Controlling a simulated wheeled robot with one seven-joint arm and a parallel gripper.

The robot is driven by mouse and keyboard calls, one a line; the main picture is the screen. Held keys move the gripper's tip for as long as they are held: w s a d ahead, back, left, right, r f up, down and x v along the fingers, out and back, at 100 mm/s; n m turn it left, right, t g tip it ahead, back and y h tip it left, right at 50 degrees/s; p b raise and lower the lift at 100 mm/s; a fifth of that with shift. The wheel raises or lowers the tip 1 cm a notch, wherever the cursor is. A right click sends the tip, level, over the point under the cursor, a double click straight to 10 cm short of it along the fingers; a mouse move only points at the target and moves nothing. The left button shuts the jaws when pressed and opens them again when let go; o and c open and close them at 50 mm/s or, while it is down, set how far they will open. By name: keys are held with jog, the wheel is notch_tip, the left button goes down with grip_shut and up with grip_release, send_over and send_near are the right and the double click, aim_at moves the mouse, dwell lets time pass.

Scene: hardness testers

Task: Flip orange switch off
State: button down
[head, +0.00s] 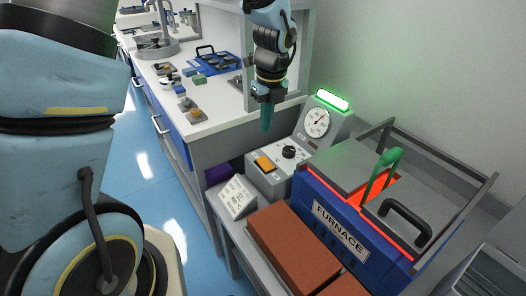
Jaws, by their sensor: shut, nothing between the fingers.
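The orange switch (264,163) is on the sloped front of a grey control box (275,180), beside a black knob (289,152). In the head view the box sits between the white bench and the blue furnace (333,215). A round gauge (317,122) and a lit green lamp (333,100) are behind the knob. My gripper (267,124) points down, above and a little behind the switch in the picture, apart from it. Its teal fingers are shut and empty. I cannot tell which way the switch is set.
The furnace has a green handle (383,174), a black handle (405,222) and a glowing red opening. Brown blocks (291,243) lie before it. A white labelled sign (238,197) stands left of the box. The white bench (211,121) holds small parts.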

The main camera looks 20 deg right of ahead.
aim_at(263, 160)
jog(key=f, duration=0.3)
jog(key=w+f+p, duration=0.1)
jog(key=f, duration=0.7)
jog(key=shift+w+a, duration=0.1)
jog(key=shift+w, duration=0.05)
jog(key=shift+f, duration=0.25)
jog(key=shift+s+r+p, duration=0.2)
jog(key=shift+s+p, duration=0.2)
jog(key=shift+s, duration=0.35)
